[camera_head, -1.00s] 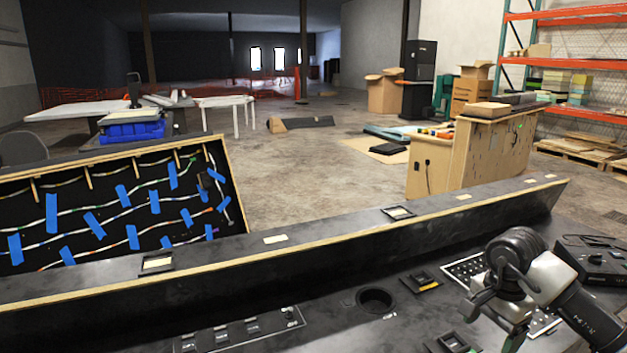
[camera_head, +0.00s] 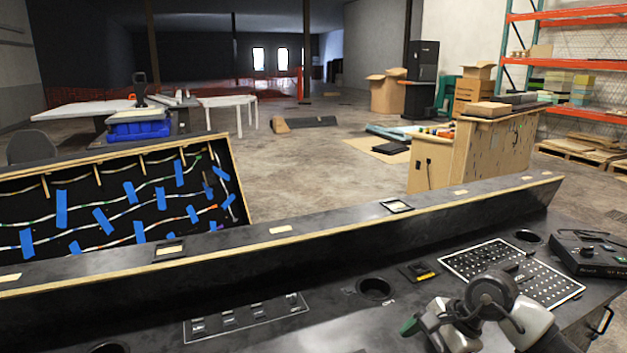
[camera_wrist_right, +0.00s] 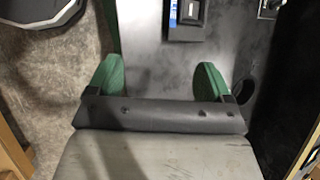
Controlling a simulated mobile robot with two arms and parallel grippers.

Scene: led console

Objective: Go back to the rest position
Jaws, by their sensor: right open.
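My right gripper (camera_head: 424,332) is at the bottom right of the head view, low in front of the black console desk (camera_head: 330,318). One green fingertip shows there; the rest is partly hidden by the wrist. In the right wrist view both green fingers of the gripper (camera_wrist_right: 157,80) stand wide apart, with nothing between them. Part of the dark console surface (camera_wrist_right: 220,60) lies beyond the fingers. My left gripper is not in view.
A panel with a grid of buttons (camera_head: 480,262) and a black box device (camera_head: 590,252) are on the desk's right side. A switch strip (camera_head: 245,316) and a round hole (camera_head: 374,289) lie left of the gripper. A raised ledge (camera_head: 330,238) runs behind.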

